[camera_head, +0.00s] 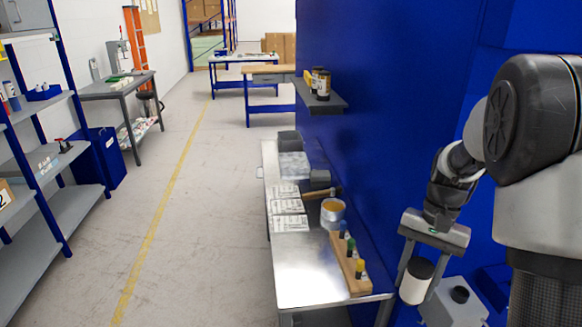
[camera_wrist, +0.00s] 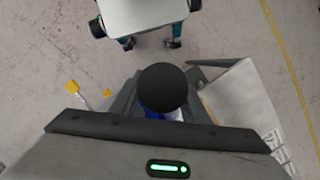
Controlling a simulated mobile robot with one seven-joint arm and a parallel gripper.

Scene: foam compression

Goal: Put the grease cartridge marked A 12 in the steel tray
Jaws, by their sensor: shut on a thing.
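My gripper (camera_head: 416,279) is at the right of the head view, shut on a white cylinder with a dark end (camera_head: 416,284). The cylinder hangs between the two fingers, to the right of the bench and clear of it. In the wrist view its round black end (camera_wrist: 163,86) faces the camera, with some blue and white beside it. No A 12 mark can be read on it. Two dark containers with pale bands (camera_head: 323,84) stand on a wall shelf. I cannot tell for certain which thing is the steel tray; a pale, shallow item (camera_head: 293,166) lies far along the bench.
The wall shelf (camera_head: 325,101) juts over the bench. The floor left of the bench is clear.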

